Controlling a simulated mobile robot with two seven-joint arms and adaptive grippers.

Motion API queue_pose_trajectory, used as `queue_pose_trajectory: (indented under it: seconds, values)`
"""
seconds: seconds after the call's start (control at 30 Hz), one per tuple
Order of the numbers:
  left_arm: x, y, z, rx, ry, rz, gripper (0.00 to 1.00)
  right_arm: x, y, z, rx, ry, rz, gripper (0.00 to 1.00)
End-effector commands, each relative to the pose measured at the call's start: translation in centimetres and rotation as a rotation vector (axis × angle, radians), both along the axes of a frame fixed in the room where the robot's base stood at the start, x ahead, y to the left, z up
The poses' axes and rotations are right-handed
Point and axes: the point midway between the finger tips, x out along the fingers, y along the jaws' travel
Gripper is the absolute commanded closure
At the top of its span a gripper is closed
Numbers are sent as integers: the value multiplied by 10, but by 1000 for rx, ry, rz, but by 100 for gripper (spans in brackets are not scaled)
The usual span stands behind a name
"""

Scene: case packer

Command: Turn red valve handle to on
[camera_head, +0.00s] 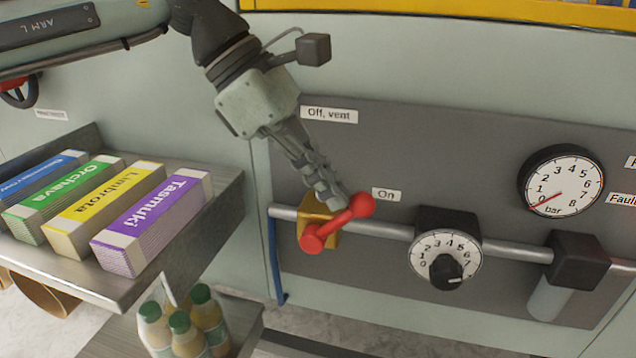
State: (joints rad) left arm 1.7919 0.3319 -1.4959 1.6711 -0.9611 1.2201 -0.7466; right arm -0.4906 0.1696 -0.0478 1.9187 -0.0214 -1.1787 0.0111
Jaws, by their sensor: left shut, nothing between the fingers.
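The red valve handle (338,226) sits on a brass valve body (312,213) on a grey horizontal pipe. The handle slants up to the right, with its round knob at the upper right end, close to the "On" label (386,195). The "Off, vent" label (329,115) is higher on the grey panel. My left gripper (336,203) comes down from the upper left, its fingers shut with nothing between them. Its tips are at the handle, just left of the knob; I cannot tell whether they touch it. My right gripper is not in view.
A regulator dial (445,258) and a pressure gauge (562,181) reading near zero are on the panel to the right. At left, a metal shelf (60,262) holds several coloured boxes. Bottles (180,325) stand below it. A blue hose (273,260) hangs left of the valve.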

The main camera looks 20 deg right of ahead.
Motion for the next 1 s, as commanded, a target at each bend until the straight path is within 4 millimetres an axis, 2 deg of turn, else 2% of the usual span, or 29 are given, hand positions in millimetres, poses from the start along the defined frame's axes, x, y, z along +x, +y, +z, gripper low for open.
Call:
queue_pose_trajectory:
  seconds: [0.57,1.0]
  values:
    - [-24,-35,-24,396,-271,-4,100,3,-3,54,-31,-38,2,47]
    - [-33,-48,-43,386,-260,-2,100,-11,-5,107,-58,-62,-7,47]
